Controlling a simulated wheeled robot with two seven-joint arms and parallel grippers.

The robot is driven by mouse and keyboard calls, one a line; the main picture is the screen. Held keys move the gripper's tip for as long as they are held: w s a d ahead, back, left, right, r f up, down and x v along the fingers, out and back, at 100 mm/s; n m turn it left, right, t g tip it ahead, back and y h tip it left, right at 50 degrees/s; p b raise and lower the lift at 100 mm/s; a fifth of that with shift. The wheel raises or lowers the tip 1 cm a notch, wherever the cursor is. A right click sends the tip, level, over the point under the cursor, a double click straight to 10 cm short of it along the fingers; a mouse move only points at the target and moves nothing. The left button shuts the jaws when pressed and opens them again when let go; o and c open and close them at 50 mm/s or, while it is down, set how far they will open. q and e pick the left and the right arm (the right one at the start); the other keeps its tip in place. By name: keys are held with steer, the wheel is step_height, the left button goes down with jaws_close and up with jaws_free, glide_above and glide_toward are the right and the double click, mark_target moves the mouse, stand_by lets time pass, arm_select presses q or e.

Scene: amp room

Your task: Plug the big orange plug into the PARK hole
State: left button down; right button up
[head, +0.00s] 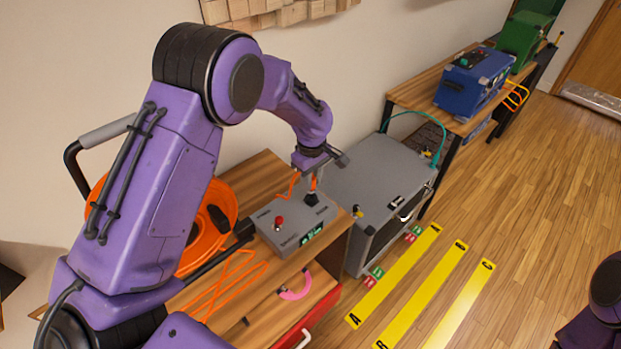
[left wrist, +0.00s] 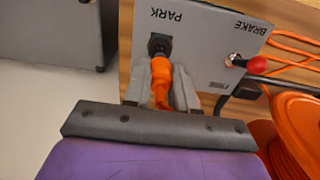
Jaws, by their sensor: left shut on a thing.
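The big orange plug (left wrist: 161,78) is between the fingers of my left gripper (left wrist: 162,92), which is shut on it in the left wrist view. The plug's front end meets the black PARK socket (left wrist: 158,45) on the grey control box (left wrist: 205,45). How deep it sits I cannot tell. In the head view my left gripper (head: 313,184) reaches down over the right end of the grey box (head: 290,228), and a bit of the orange plug (head: 314,182) shows there. My right gripper is out of the picture.
A red-knobbed BRAKE lever (head: 279,222) stands on the box. An orange cable reel (head: 208,232) and loose orange cable (head: 228,285) lie at left on the wooden bench. A pink horseshoe-shaped piece (head: 297,287) lies in front. A grey amp cabinet (head: 375,180) stands at right.

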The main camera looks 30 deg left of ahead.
arm_select(q)
steer(key=shift+w+f+b, duration=0.15)
steer(key=shift+f+b, duration=0.3)
steer(key=shift+f, duration=0.2)
steer(key=shift+f+b, duration=0.2)
steer(key=shift+b, duration=0.3)
steer(key=shift+f+b, duration=0.35)
steer(key=shift+b, duration=0.15)
steer(key=shift+f+p, duration=0.35)
steer(key=shift+f, duration=0.15)
steer(key=c, duration=0.8)
jaws_free()
step_height(320, 180, up, 10)
steer(key=shift+r+b, duration=0.25)
steer(key=shift+b, duration=0.4)
